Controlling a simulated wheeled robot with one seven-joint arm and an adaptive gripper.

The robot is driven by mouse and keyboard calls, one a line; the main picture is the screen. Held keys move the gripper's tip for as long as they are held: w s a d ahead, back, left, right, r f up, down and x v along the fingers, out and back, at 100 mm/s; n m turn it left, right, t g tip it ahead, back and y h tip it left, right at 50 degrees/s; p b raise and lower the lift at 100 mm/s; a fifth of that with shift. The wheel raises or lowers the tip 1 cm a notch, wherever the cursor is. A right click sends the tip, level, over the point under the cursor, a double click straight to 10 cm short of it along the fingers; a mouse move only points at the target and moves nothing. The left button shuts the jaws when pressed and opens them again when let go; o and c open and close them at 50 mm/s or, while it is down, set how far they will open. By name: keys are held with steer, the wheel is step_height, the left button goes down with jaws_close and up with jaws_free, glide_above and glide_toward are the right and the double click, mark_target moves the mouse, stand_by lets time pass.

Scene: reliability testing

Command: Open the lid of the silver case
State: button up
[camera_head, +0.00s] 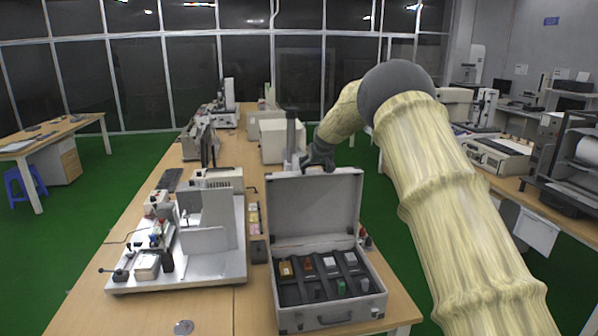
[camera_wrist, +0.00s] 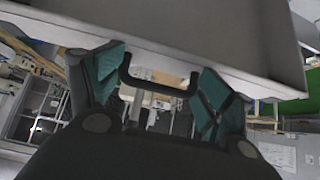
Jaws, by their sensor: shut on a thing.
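The silver case (camera_head: 283,308) stands on the front right of the wooden table. Its lid (camera_head: 316,207) is raised upright at the back, and the inside is exposed. Small items sit in its dark, divided insert. My gripper (camera_head: 318,158) is at the lid's top edge, right of its middle. In the wrist view the lid (camera_wrist: 190,25) fills the top, with a black handle (camera_wrist: 158,86) on its edge. My gripper's teal-padded fingers (camera_wrist: 160,84) sit at both ends of this handle, shut on it.
A metal test fixture (camera_head: 215,262) stands left of the case. Small coloured boxes (camera_head: 253,218) lie between them. White instruments (camera_head: 285,138) stand behind the lid. A side bench with equipment (camera_head: 500,150) is at right.

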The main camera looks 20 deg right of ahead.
steer(key=shift+w+d+r, duration=0.1)
steer(key=shift+w+d, duration=0.2)
steer(key=o, duration=1.1)
steer(key=shift+o, duration=0.4)
steer(key=shift+d, duration=0.1)
steer(key=shift+a, duration=0.25)
steer(key=shift+s, duration=0.1)
steer(key=v, duration=1.1)
steer(key=shift+s+r, duration=0.25)
steer(key=shift+s, duration=0.1)
steer(key=shift+c, duration=0.2)
